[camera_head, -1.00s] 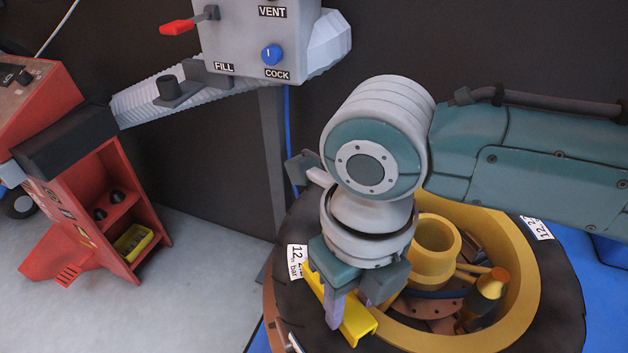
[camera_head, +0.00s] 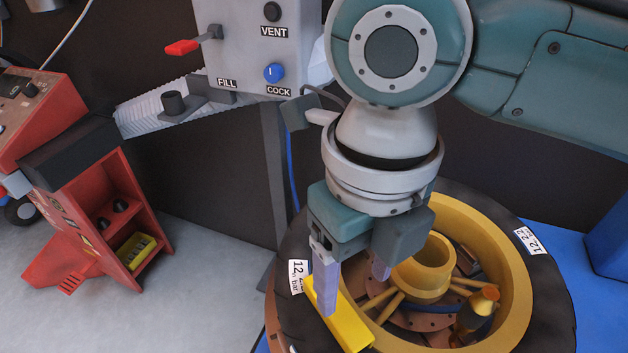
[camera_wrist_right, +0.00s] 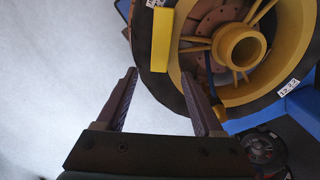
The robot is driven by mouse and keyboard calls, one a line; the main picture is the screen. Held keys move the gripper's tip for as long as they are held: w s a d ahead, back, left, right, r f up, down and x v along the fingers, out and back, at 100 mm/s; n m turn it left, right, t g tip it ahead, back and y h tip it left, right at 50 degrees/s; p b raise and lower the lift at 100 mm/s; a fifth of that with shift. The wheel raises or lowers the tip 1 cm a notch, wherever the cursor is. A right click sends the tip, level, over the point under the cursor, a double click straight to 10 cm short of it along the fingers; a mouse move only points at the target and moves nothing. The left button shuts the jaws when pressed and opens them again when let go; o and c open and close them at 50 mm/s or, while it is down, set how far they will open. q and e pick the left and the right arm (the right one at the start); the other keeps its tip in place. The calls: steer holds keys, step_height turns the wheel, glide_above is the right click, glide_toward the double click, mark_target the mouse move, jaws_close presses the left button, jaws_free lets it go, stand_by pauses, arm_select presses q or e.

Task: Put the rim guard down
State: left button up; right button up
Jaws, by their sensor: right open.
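The yellow rim guard (camera_head: 345,325) sits on the near left edge of the yellow wheel rim (camera_head: 519,270), beside the black tyre (camera_head: 548,285). In the right wrist view the guard (camera_wrist_right: 160,40) lies just beyond the fingertips, and the rim and tyre are behind it. My right gripper (camera_head: 352,292) is open, its fingers pointing down. In the head view one finger overlaps part of the guard. In the wrist view the space between the fingers (camera_wrist_right: 159,76) is empty, and the guard is apart from them. My left gripper is not in view.
A grey control box (camera_head: 245,50) with a red lever and a blue knob stands behind the wheel. A red cabinet (camera_head: 95,225) holding a yellow tray (camera_head: 136,251) is at the left. The grey floor (camera_head: 190,300) between is clear.

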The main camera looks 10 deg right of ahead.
steer(key=s+a+r+m+t+y, duration=0.2)
steer(key=s+a+m+y, duration=0.3)
steer(key=m, duration=1.2)
steer(key=s+d+m+t+h, duration=0.1)
steer(key=s+d+m+h, duration=0.3)
steer(key=d+m, duration=1)
steer(key=s+m, duration=0.3)
steer(key=m, duration=0.3)
steer(key=shift+s+d+f+m+t+h, duration=0.2)
steer(key=shift+f+m+t+h, duration=0.1)
steer(key=shift+f+m+h, duration=0.1)
